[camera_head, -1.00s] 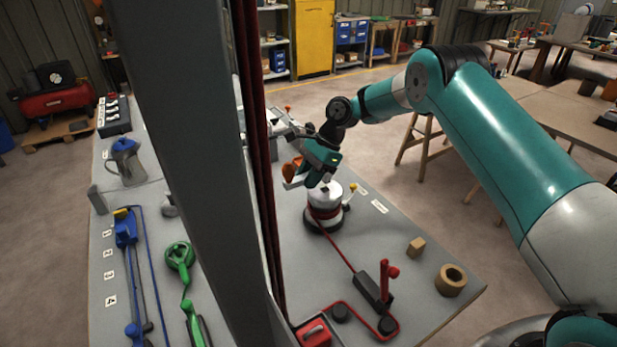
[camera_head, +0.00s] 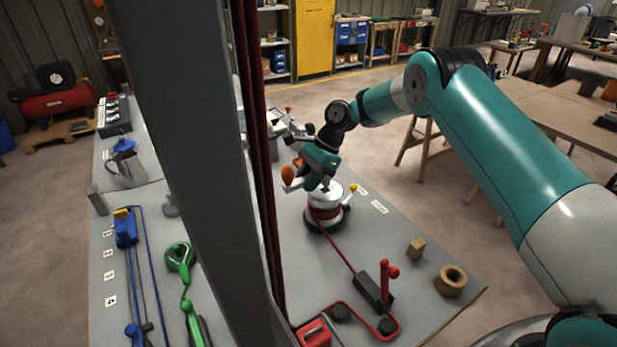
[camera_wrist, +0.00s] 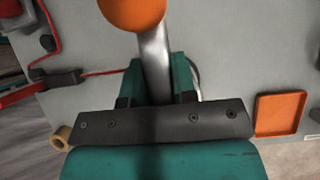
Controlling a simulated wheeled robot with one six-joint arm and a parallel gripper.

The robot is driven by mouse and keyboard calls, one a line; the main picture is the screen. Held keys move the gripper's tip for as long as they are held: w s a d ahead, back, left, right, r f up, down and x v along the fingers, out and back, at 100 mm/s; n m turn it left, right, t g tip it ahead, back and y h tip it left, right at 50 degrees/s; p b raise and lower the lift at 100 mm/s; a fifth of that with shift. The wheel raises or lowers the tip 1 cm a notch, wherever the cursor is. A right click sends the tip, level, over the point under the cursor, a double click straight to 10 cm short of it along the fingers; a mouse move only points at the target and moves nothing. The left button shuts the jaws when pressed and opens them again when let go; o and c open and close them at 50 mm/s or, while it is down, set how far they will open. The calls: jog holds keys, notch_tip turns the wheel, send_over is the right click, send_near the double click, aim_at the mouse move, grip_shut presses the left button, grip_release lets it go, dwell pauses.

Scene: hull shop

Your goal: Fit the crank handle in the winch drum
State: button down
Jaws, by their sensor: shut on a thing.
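The crank handle is a silver bar (camera_wrist: 153,62) with an orange knob (camera_wrist: 135,10) at one end. The knob also shows in the head view (camera_head: 287,173), left of my gripper. My gripper (camera_head: 318,180) is shut on the silver bar, and its two teal fingers flank the bar in the wrist view. The winch drum (camera_head: 323,197) has a pale metal top and red rope around it, and stands on the grey bench. My gripper is just above the drum's top. The bar's far end and the drum's socket are hidden, so I cannot tell whether they touch.
A red rope runs from the drum to a black block with a red lever (camera_head: 386,280). A wooden block (camera_head: 416,248) and a tan ring (camera_head: 451,280) lie at the right. An orange tray (camera_wrist: 280,114) shows in the wrist view. A grey post (camera_head: 190,150) stands at left.

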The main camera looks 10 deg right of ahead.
jog(key=shift+f+p, duration=0.25)
jog(key=shift+p, duration=0.1)
dwell(0.5)
jog(key=shift+f, duration=0.2)
dwell(0.4)
jog(key=shift+f, duration=0.35)
jog(key=shift+f, duration=1.35)
dwell(1.5)
jog(key=shift+c, duration=2.3)
grip_release()
jog(key=shift+r+p, duration=3.1)
jog(key=shift+r, duration=0.9)
